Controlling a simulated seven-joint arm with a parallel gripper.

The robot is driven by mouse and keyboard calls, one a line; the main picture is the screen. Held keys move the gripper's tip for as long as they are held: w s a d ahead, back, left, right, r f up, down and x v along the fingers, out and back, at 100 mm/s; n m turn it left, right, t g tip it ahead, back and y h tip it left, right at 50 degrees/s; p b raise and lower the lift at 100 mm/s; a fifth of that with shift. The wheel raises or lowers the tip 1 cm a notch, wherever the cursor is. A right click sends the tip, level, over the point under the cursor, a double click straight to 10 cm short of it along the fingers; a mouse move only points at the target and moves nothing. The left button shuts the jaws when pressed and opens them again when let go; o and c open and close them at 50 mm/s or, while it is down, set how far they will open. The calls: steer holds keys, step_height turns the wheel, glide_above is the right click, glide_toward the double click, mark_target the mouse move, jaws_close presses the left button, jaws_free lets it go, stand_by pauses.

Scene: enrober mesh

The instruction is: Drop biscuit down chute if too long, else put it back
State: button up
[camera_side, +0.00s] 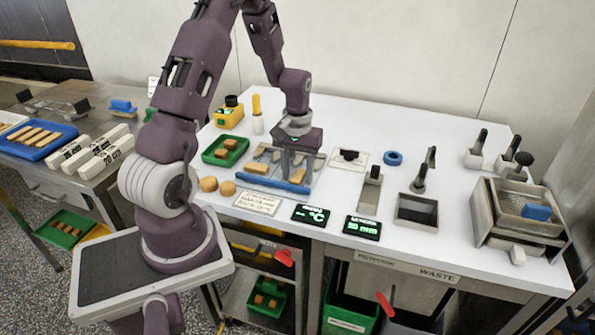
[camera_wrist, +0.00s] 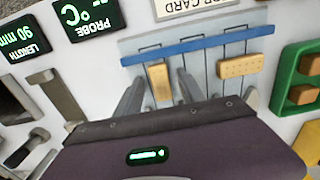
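A tan biscuit (camera_wrist: 160,80) lies on the wire mesh rack and shows between my gripper's fingers in the wrist view. My gripper (camera_wrist: 160,95) is open, with a finger apart on each side of this biscuit; it is low over the rack in the side view (camera_side: 292,160). A second biscuit (camera_wrist: 240,66) lies on the mesh to the right in the wrist view; it shows at the rack's left in the side view (camera_side: 257,168). A dark rectangular chute opening (camera_side: 416,211) is in the table, with a WASTE label (camera_side: 438,275) below on the front edge.
A green tray (camera_side: 225,150) holds brown pieces left of the rack. A metal machine (camera_side: 520,215) fills the table's right end.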

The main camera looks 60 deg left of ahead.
mark_target(298, 176)
step_height(298, 176, up, 12)
steer(key=s+d+r+m+t, duration=0.1)
steer(key=s+d+r+m, duration=0.15)
steer(key=d+r, duration=0.5)
steer(key=s+d+r+m+t, duration=0.2)
steer(key=s+d+m, duration=0.1)
steer(key=s+d, duration=0.3)
steer(key=s+d+r+m+t, duration=0.2)
steer(key=s+d+m, duration=0.1)
steer(key=s+d, duration=0.4)
steer(key=shift+s+d+r+t, duration=0.2)
steer(key=shift+d+r+t, duration=0.1)
steer(key=shift+d, duration=0.05)
steer(key=shift+m, duration=0.25)
